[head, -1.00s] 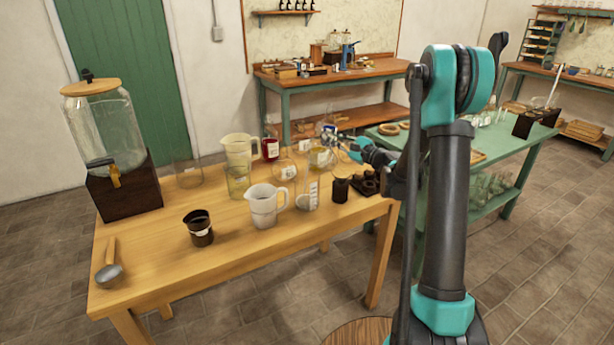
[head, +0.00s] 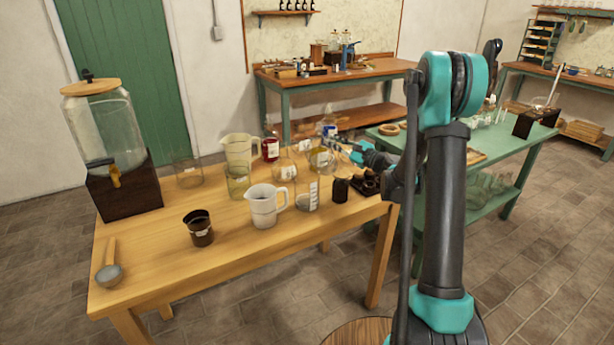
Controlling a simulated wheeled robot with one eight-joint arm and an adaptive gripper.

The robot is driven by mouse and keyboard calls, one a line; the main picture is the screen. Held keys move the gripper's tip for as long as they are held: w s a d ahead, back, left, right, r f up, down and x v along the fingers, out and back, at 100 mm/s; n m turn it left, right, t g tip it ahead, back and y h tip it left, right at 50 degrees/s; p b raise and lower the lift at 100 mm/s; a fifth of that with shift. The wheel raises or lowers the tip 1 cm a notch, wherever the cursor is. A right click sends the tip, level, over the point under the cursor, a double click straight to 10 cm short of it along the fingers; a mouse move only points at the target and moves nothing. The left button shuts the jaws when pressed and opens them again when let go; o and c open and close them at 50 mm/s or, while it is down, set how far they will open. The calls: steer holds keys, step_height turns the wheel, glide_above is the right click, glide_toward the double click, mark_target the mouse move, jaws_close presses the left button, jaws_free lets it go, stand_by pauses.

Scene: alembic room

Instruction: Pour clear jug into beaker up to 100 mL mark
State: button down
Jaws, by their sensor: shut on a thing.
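My gripper (head: 338,146) is beyond the right back part of the wooden table, small in view. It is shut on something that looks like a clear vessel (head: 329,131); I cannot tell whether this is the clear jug. A clear beaker with white marks (head: 308,195) stands upright near the table's right side. A whitish translucent jug with a handle (head: 263,206) stands just left of it. A pale yellowish jug with a handle (head: 238,150) stands farther back. Liquid levels are too small to read.
The wooden table (head: 150,245) also bears a dispenser (head: 105,130), a dark cup (head: 199,230), a ladle (head: 109,270), a red-filled jar (head: 270,149), a dark jar (head: 341,190) and several glass vessels. Its front left is mostly clear. A green table (head: 500,160) stands at right.

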steer(key=shift+w+d+f+m+h, duration=0.15)
steer(key=shift+w+f+m, duration=0.1)
steer(key=shift+f+m, duration=0.3)
steer(key=shift+w+d+f+m+h, duration=0.2)
steer(key=shift+f+m, duration=0.25)
steer(key=shift+f, duration=0.15)
steer(key=shift+w+d+f+m+h, duration=0.1)
steer(key=shift+w+d+f+m, duration=0.25)
steer(key=shift+m, duration=0.65)
steer(key=shift+w+d+f+m+h, duration=0.15)
steer(key=shift+w+f+m, duration=0.35)
steer(key=shift+m, duration=0.5)
steer(key=shift+w+d+f+m+h, duration=0.15)
steer(key=shift+w+f+m, duration=0.3)
steer(key=shift+m, duration=0.55)
steer(key=shift+r, duration=0.2)
